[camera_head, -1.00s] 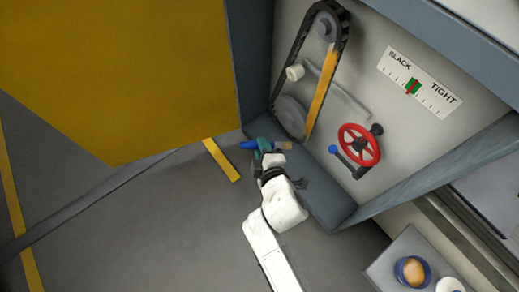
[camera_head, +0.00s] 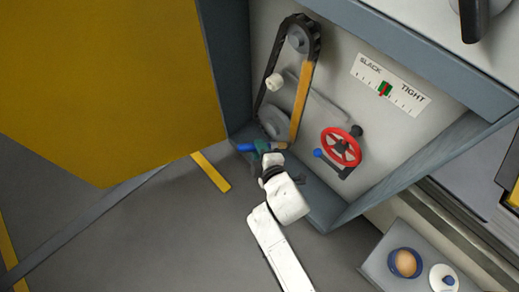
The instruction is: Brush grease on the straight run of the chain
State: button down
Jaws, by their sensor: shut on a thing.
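The chain (camera_head: 267,70) loops around an upper sprocket (camera_head: 297,39) and a lower sprocket (camera_head: 273,124) inside the open cabinet. Its right-hand straight run (camera_head: 301,96) is covered by an orange-yellow band, while the rest is dark. My gripper (camera_head: 262,147) is at the cabinet's lower edge, just below the lower sprocket. It is shut on a brush with a blue handle (camera_head: 246,147) pointing left and a tan bristle end (camera_head: 281,146) pointing right. The bristles are close to the bottom of the straight run; I cannot tell whether they touch it.
A red handwheel (camera_head: 341,147) with a blue-knobbed lever (camera_head: 318,153) is right of the chain. The slack/tight scale (camera_head: 390,84) has its marker near the middle. A yellow door (camera_head: 105,85) stands open at left. A blue-rimmed pot (camera_head: 405,263) sits on a grey shelf at lower right.

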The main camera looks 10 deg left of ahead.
jog(key=shift+w+d+p, duration=0.4)
jog(key=shift+w+p, duration=0.2)
jog(key=shift+p, duration=0.1)
notch_tip(320, 180, up, 4)
jog(key=p, duration=0.4)
jog(key=shift+r, duration=0.1)
dwell(0.3)
jog(key=shift+f+b, duration=1.35)
jog(key=shift+f, duration=0.75)
jog(key=shift+s+a+b, duration=0.95)
jog(key=shift+s, duration=0.25)
jog(key=shift+s+a+b, duration=0.9)
jog(key=shift+s, duration=0.25)
